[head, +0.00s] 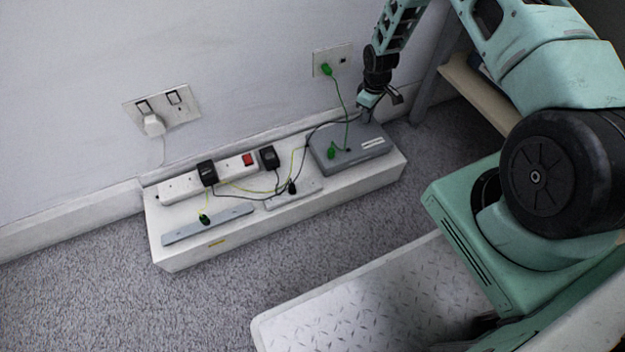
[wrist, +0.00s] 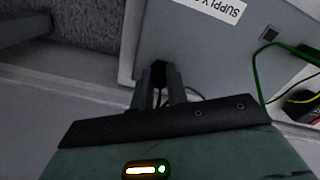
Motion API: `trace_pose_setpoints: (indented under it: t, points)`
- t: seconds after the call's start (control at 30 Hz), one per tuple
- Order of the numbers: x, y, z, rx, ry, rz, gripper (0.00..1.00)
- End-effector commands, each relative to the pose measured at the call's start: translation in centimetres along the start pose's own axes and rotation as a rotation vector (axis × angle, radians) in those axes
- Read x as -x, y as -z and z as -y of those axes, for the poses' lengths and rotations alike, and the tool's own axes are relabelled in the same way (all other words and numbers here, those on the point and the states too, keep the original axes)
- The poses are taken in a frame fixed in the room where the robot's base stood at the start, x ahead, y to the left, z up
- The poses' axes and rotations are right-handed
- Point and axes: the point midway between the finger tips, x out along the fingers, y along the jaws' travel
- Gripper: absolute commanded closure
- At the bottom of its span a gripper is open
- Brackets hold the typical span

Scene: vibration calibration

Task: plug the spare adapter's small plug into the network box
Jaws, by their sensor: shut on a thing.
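My gripper (head: 366,112) is at the back edge of the grey box (head: 325,158), beside the wall. In the wrist view its fingers (wrist: 160,90) are shut on a small black plug (wrist: 159,73), largely hidden between them. The plug is close to the box's edge; I cannot tell whether it is inserted. The grey box, which I take as the network box, fills the upper wrist view (wrist: 205,55) and bears a label partly reading "SUPPLY". A black cord runs from the gripper toward two black adapters (head: 207,172) (head: 269,157) on the power strip (head: 181,187).
A green lead joins the wall socket (head: 324,62) to a green plug (head: 331,153) on the grey box. Carpet in front is clear.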

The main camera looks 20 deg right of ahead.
Motion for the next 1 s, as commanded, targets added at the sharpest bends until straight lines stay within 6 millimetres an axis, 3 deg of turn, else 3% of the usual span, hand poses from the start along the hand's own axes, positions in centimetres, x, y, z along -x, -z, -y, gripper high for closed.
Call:
trace_pose_setpoints:
  t: [0.27, 0.3, 0.37, 0.7, 1.0]
  points:
    - [-0.2, 0.0, 0.0, 0.000, 0.001, 0.000, 1.00]
    - [-0.2, 0.0, 0.0, 0.000, 0.001, 0.000, 0.76]
    - [-0.1, 0.0, 0.0, 0.000, 0.001, 0.000, 0.59]
    - [0.0, 0.0, 0.0, 0.000, 0.000, 0.000, 0.59]
    - [1.4, 0.0, 0.0, 0.000, 0.000, 0.000, 0.59]
